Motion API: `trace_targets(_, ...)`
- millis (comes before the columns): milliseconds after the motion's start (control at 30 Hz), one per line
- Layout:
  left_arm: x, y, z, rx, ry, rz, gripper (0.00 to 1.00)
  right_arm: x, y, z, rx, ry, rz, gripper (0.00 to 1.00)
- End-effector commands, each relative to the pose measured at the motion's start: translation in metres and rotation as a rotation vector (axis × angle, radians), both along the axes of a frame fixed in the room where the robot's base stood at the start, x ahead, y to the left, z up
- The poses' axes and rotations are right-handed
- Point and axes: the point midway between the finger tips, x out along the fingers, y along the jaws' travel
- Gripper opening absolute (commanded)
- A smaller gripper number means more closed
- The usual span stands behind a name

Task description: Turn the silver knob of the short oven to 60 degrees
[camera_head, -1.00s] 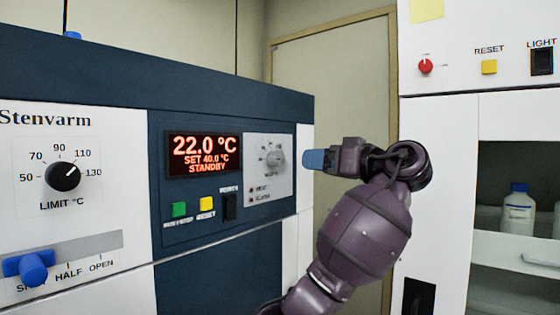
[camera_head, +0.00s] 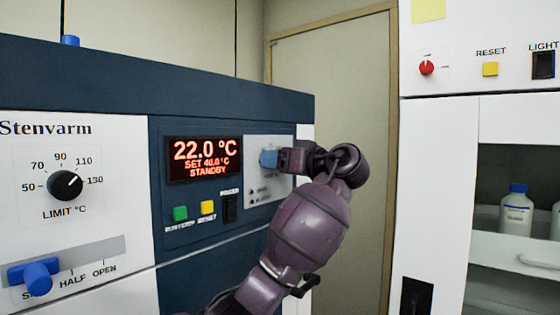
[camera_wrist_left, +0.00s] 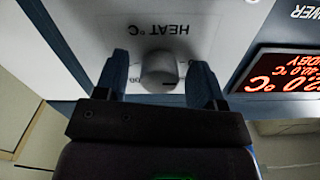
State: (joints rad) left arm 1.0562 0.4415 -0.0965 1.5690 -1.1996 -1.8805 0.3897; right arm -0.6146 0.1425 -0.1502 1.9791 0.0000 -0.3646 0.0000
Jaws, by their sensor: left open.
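The short oven (camera_head: 120,90) is a white and dark blue cabinet at the left of the head view. Its display (camera_head: 202,158) reads 22.0 °C, SET 40.0 °C, STANDBY. The silver knob (camera_wrist_left: 159,72) shows in the left wrist view under the HEAT °C label, which appears upside down. My left gripper (camera_wrist_left: 160,85) is open, with one blue finger on each side of the knob. Whether the fingers touch it I cannot tell. In the head view my left gripper (camera_head: 269,158) is in front of the knob panel and hides the knob. My right gripper is not in view.
A black LIMIT °C dial (camera_head: 65,185), a blue lever (camera_head: 36,277), a green button (camera_head: 180,213), a yellow button (camera_head: 207,207) and a black switch (camera_head: 230,209) are on the oven front. A white cabinet (camera_head: 437,150) with bottles stands at the right.

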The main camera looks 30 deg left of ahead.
Motion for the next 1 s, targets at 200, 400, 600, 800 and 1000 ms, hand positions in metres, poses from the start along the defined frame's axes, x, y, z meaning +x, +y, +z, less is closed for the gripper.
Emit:
trace_targets(200,0.0001,-0.0001,-0.0002,0.000,0.000,0.000,0.59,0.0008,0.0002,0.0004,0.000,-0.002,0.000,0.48)
trace_targets(400,0.0001,-0.0003,-0.0001,0.000,0.000,0.000,0.28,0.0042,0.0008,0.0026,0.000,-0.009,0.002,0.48)
trace_targets(600,0.0001,-0.0005,-0.0001,0.000,0.002,-0.001,0.14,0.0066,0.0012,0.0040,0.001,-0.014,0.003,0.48)
trace_targets(800,0.0002,-0.0008,-0.0001,0.003,0.042,-0.002,0.14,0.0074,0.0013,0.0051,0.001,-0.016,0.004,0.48)
trace_targets(1000,0.0000,-0.0010,0.0003,0.012,0.154,-0.002,0.14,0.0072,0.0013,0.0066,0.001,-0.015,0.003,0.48)
